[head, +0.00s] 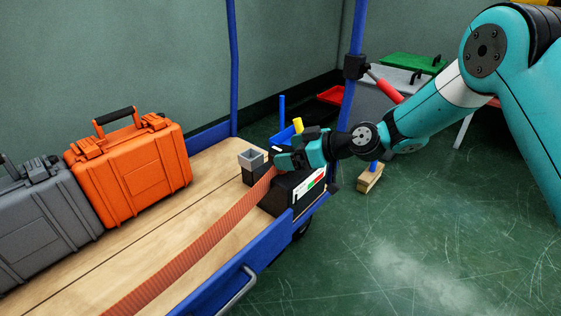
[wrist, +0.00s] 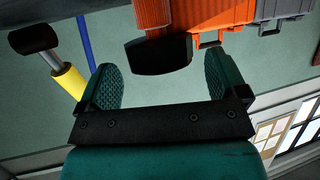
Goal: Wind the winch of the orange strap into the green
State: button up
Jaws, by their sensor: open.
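The orange strap (head: 195,250) runs along the wooden deck to the black winch (head: 275,195) at the deck's end. The winch's side has a white gauge panel (head: 309,186) with red and green marks; no pointer can be made out. A yellow handle (head: 298,125) stands up behind my gripper (head: 280,157), which is at the winch. In the wrist view my gripper (wrist: 165,85) is open, with a black block (wrist: 158,55) beyond and between its fingertips. The strap (wrist: 152,13) shows behind that block. A yellow sleeve on a grey rod (wrist: 68,81) is outside the left finger.
An orange case (head: 130,170) and a grey case (head: 45,215) stand on the deck (head: 220,180). A small grey square cup (head: 252,158) is beside the winch. Blue posts (head: 357,50) rise nearby. Red (head: 331,95) and blue (head: 285,135) bins are behind.

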aim_at(281, 151)
jog(key=shift+b+x, duration=0.5)
jog(key=shift+x, duration=1.05)
jog(key=shift+c, duration=0.2)
jog(key=c, duration=0.9)
jog(key=shift+r+m+h+p, duration=0.1)
jog(key=shift+m+h+p, duration=0.2)
jog(key=shift+p, duration=0.15)
